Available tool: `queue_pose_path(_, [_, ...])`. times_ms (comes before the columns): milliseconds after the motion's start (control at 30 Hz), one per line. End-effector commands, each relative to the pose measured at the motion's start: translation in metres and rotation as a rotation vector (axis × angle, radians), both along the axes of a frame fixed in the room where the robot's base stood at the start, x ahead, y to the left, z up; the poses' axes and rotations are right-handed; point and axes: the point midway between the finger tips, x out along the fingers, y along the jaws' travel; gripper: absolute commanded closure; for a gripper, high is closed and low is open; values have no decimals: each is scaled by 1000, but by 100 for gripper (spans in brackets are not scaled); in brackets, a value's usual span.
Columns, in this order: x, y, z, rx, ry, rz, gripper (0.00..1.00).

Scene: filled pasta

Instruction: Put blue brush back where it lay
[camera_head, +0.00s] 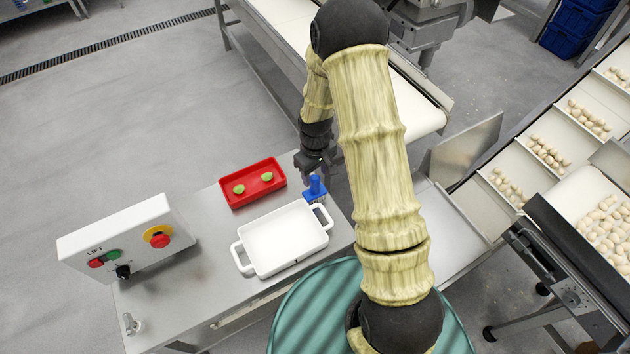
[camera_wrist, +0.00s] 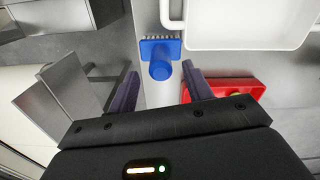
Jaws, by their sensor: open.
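The blue brush (camera_head: 315,188) stands on the steel table at the right end of the white tray, with its handle pointing up. In the wrist view the brush (camera_wrist: 160,60) shows its blue block, pale bristles and round handle. My gripper (camera_head: 318,172) is just above and behind the brush. In the wrist view my gripper (camera_wrist: 157,88) is open, with one dark finger on each side and the brush handle between and beyond the fingertips. I see no finger touching the handle.
The white tray (camera_head: 245,252) with handles lies close beside the brush. A control box (camera_head: 125,236) with buttons stands at the left. Conveyors with pale pasta (camera_head: 550,153) are at the right.

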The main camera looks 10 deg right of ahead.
Motion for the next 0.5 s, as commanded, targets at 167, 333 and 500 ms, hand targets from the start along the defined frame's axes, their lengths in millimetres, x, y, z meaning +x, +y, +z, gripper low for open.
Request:
queue_pose_path(167, [0,0,34,0,-3,0,50])
queue_pose_path(333, [0,0,49,1,0,0,50])
queue_pose_path(500, [-1,0,51,0,2,0,50])
